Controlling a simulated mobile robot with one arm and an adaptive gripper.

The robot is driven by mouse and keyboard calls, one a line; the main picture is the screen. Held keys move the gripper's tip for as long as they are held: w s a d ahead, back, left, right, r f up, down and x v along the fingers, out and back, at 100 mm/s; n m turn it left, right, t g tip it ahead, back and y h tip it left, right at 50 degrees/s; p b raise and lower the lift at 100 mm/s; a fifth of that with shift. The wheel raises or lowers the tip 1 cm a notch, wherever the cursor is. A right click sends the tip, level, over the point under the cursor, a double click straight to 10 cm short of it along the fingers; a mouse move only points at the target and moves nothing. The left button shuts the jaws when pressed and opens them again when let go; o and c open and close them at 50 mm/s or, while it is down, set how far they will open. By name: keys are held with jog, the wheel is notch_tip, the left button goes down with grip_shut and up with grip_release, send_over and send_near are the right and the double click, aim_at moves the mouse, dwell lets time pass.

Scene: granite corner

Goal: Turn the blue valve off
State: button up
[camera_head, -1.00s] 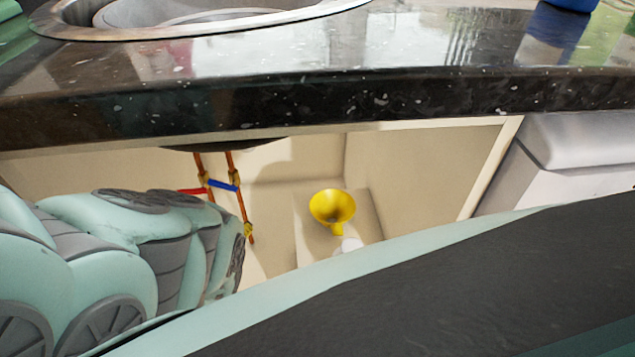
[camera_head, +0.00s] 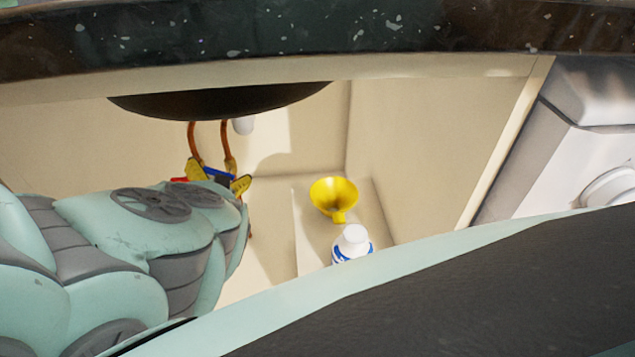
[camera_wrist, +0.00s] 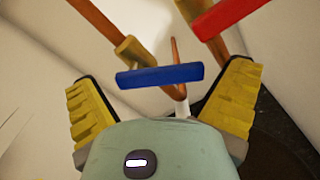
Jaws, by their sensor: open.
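The blue valve (camera_wrist: 160,76) has a bar-shaped handle, seen in the wrist view lying crosswise between and just beyond the fingers of my gripper (camera_wrist: 165,105). The fingers are yellow, spread wide and not touching the handle. In the head view the blue valve (camera_head: 219,174) shows as a small strip on the copper pipes under the counter. There my gripper (camera_head: 217,177) has its yellow fingertips on either side of it. The rest of the gripper is hidden behind my arm.
A red valve handle (camera_wrist: 228,17) is close by at upper right in the wrist view. Copper pipes (camera_head: 194,145) hang below the dark sink bowl (camera_head: 220,101). A yellow funnel (camera_head: 334,196) and a white bottle (camera_head: 352,243) stand right of my arm. The counter edge (camera_head: 330,30) runs above.

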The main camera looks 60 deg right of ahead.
jog(key=shift+s, duration=0.1)
jog(key=shift+c, duration=0.2)
jog(key=c, duration=1)
jog(key=shift+w+a+n+p, duration=0.1)
jog(key=shift+w+n+p, duration=0.1)
jog(key=shift+n+p, duration=0.25)
jog(key=shift+f+n, duration=0.1)
jog(key=shift+n, duration=0.25)
jog(key=o, duration=1)
jog(key=shift+o, duration=0.2)
jog(key=shift+s+a, duration=0.1)
